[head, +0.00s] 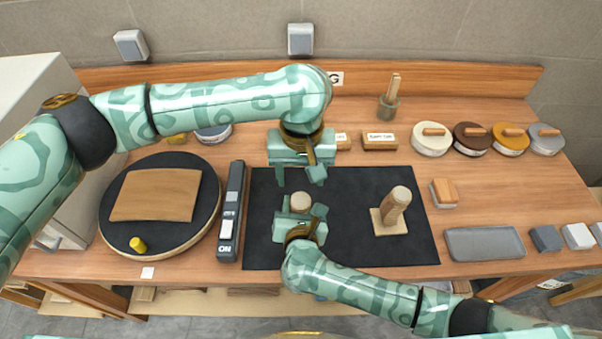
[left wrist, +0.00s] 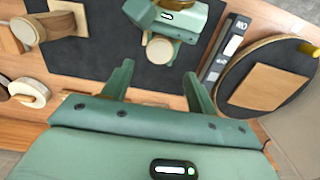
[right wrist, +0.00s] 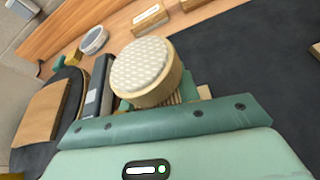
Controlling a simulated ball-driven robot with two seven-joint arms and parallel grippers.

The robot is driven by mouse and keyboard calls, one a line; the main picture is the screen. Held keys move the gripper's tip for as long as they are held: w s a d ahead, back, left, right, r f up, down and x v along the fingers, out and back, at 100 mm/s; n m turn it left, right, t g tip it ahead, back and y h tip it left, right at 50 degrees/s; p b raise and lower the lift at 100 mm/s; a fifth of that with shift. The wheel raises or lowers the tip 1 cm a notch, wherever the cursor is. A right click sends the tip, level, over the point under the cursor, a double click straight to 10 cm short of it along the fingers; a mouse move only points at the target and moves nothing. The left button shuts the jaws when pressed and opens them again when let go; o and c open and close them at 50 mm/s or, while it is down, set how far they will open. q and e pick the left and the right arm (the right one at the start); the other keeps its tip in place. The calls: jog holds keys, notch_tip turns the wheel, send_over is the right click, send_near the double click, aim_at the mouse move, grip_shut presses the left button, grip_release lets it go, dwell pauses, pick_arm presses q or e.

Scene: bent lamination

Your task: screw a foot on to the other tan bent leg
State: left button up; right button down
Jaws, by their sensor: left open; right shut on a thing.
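A tan bent leg (head: 396,203) stands on its square plate (head: 376,222) on the black mat, with a pale round end on top; it also shows in the left wrist view (left wrist: 28,30). My right gripper (head: 299,212) is shut on another tan leg, mostly hidden by the gripper. A round wooden foot with a pale dimpled pad (right wrist: 145,70) sits on top of that leg; it also shows in the left wrist view (left wrist: 160,50). How tightly it sits cannot be told. My left gripper (head: 303,175) is open and empty, apart from the foot, just behind and above it.
A black round turntable (head: 117,199) bearing a curved wooden board stands left, beside a grey switch strip (head: 232,212). Round tins (head: 431,139) line the back right. A grey tray (head: 484,243) and small blocks lie front right. The mat's right part is mostly clear.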

aim_at(301, 200)
pick_arm(q)
jog(key=shift+f, duration=4)
pick_arm(e)
jog(key=shift+s+f, duration=0.1)
jog(key=shift+f, duration=0.1)
pick_arm(q)
jog(key=c, duration=1)
jog(key=m, duration=0.3)
jog(key=o, duration=1.1)
jog(key=shift+r, duration=2.25)
